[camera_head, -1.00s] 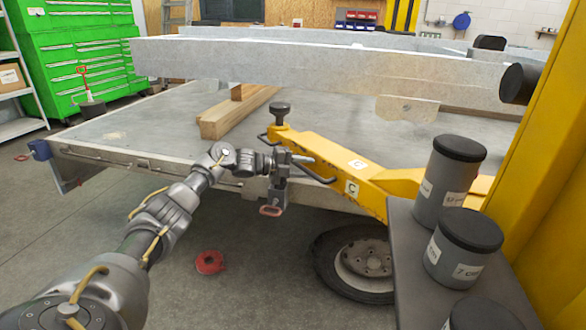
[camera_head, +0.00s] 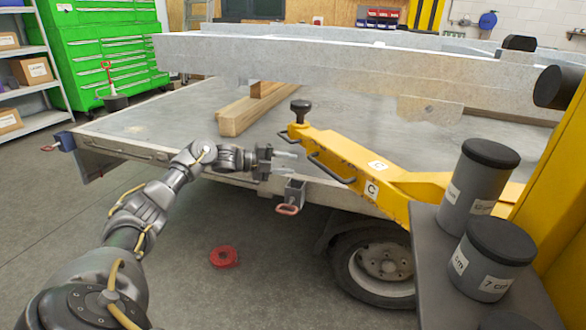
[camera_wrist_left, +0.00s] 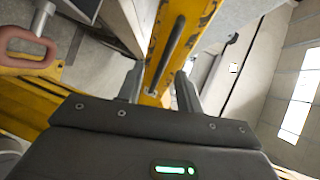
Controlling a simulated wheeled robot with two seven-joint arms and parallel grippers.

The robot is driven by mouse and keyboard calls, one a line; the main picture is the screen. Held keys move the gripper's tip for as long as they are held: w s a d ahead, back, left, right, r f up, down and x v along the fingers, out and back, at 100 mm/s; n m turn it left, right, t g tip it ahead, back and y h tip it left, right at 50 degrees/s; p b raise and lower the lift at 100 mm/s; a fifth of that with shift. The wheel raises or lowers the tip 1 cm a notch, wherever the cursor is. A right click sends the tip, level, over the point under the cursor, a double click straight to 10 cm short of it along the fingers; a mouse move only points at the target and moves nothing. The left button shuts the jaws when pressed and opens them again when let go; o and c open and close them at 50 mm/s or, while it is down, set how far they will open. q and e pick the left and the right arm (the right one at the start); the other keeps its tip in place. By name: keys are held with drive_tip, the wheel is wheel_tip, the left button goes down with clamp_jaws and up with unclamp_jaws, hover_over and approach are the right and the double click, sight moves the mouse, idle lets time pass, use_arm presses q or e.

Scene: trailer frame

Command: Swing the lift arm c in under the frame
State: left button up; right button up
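The yellow lift arm c (camera_head: 395,178), marked with C labels, reaches from the yellow post at right over the trailer bed's near edge. A black round pad (camera_head: 300,106) tops its free end, which lies in front of the grey frame beam (camera_head: 340,63). Dark bar handles (camera_head: 331,169) run along its near side. My left gripper (camera_head: 296,157) is open and empty, just left of the handles and apart from them. In the left wrist view, the open fingers (camera_wrist_left: 160,88) point at the yellow arm (camera_wrist_left: 180,25) and a dark handle lies ahead between them. My right gripper is out of view.
Wooden beams (camera_head: 245,112) lie on the trailer bed (camera_head: 150,118). Grey canisters (camera_head: 478,185) stand on a dark shelf at right. A latch with a red handle (camera_head: 288,209) hangs below the gripper. A red ring (camera_head: 224,257) lies on the floor beside the wheel (camera_head: 380,262).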

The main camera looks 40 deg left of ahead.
use_arm(q)
drive_tip(key=shift+s+a+r, duration=0.15)
drive_tip(key=shift+s+a, duration=0.35)
drive_tip(key=shift+a, duration=0.05)
